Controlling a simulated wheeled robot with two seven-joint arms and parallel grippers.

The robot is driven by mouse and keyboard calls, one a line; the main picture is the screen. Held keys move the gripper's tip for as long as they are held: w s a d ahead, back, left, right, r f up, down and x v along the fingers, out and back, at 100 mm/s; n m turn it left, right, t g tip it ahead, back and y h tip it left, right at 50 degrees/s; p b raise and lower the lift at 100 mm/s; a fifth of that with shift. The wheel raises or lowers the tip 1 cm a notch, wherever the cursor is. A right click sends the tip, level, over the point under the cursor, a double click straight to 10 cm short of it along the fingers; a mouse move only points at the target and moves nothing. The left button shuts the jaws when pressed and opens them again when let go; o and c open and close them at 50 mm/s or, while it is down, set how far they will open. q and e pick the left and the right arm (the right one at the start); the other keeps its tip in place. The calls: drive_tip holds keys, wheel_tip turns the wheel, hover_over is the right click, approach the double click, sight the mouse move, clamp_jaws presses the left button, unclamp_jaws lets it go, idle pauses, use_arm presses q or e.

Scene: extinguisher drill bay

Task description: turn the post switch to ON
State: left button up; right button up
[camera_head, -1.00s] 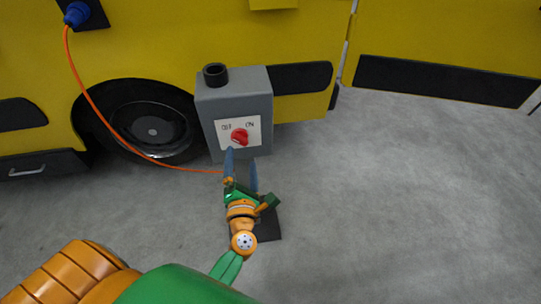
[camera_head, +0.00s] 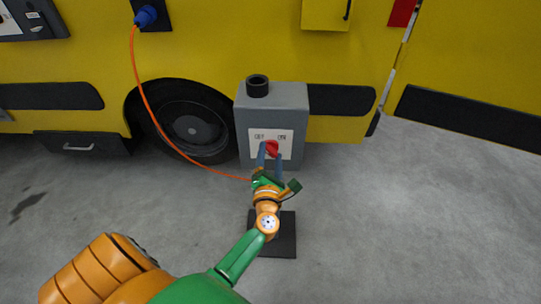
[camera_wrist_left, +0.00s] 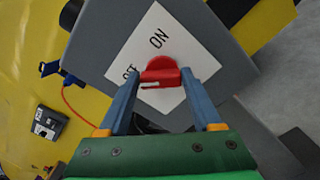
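The post switch is a grey box (camera_head: 300,100) with a white plate (camera_wrist_left: 115,62) marked OFF on the left and ON on the right in the head view. A red knob (camera_head: 271,147) sits below the marks; it also shows in the left wrist view (camera_wrist_left: 164,70). I cannot tell which mark it points to. My left gripper (camera_head: 269,155) is at the plate, its two blue fingers apart with the knob between their tips (camera_wrist_left: 161,76). Narrow gaps seem to show beside the knob; contact is unclear. My right gripper is not in view.
A yellow vehicle (camera_head: 230,45) with a black wheel (camera_head: 190,128) stands behind the box. An orange cable (camera_head: 146,85) runs from a blue plug (camera_head: 146,15) down past my left gripper. A dark base plate (camera_head: 283,244) lies on the floor. Grey floor (camera_head: 430,220) is free at right.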

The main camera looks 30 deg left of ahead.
use_arm(q)
drive_tip(key=c, duration=0.8)
drive_tip(key=shift+m, duration=0.4)
drive_tip(key=m+p, duration=0.1)
drive_tip(key=m, duration=0.2)
drive_tip(key=shift+d+m+p, duration=0.1)
drive_tip(key=shift+m+p, duration=0.2)
drive_tip(key=m+p, duration=0.1)
drive_tip(key=m, duration=0.3)
drive_tip(key=shift+d+f+m, duration=0.1)
drive_tip(key=shift+f+m, duration=0.05)
drive_tip(key=shift+m, duration=0.15)
drive_tip(key=m+p, duration=0.1)
drive_tip(key=m, duration=0.3)
drive_tip(key=shift+f+m, duration=0.1)
drive_tip(key=shift+m, duration=0.2)
drive_tip(key=shift+f+m+p, duration=0.2)
drive_tip(key=shift+m+p, duration=0.3)
drive_tip(key=shift+m, duration=1.7)
drive_tip(key=shift+f, duration=0.1)
